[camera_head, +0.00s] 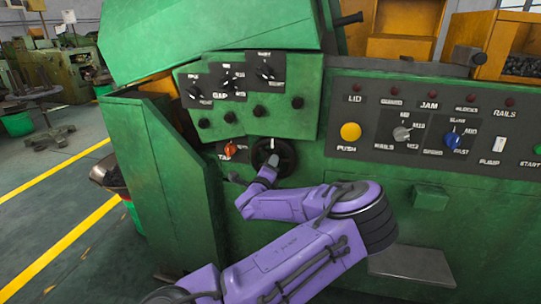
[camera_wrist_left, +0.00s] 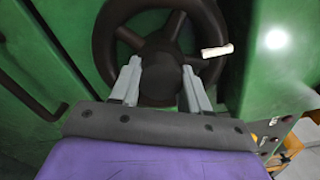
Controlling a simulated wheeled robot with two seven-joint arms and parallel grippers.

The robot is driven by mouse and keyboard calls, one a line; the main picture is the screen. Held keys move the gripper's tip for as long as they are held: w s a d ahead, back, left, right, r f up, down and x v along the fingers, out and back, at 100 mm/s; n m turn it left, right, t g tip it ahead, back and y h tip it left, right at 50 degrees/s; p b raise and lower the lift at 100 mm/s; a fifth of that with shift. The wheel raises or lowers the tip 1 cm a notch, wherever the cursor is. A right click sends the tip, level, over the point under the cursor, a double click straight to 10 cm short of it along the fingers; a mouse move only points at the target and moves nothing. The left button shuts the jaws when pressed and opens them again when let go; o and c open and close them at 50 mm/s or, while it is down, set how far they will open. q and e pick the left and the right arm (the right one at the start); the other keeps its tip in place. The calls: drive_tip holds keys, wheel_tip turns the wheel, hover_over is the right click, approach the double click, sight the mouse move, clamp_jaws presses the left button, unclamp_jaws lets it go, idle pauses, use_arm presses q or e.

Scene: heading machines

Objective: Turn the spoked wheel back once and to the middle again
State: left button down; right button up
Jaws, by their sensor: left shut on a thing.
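The spoked wheel (camera_head: 287,152) is dark and stands upright on the front of the green machine, below the small knob panel. In the left wrist view the wheel (camera_wrist_left: 104,40) fills the upper middle, with a thick rim, spokes and a round hub. A pale peg (camera_wrist_left: 217,51) shows at its right side. My left gripper (camera_head: 268,171) is at the wheel, its purple arm reaching in from below. In the wrist view its two grey fingers (camera_wrist_left: 161,85) stand either side of the wheel's lower middle, shut on it. The exact contact is partly hidden. My right gripper is not in view.
To the right, a dark control panel carries a yellow push button (camera_head: 350,132). A green box (camera_head: 431,197) sticks out lower right.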

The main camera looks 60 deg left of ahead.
use_arm(q)
drive_tip(key=shift+w+d+f, duration=0.15)
drive_tip(key=shift+d+f, duration=0.05)
drive_tip(key=c, duration=0.7)
unclamp_jaws()
drive_tip(key=shift+o, duration=0.8)
drive_tip(key=shift+w+d, duration=0.1)
drive_tip(key=shift+s+r, duration=0.1)
drive_tip(key=shift+s, duration=0.25)
drive_tip(key=v, duration=1)
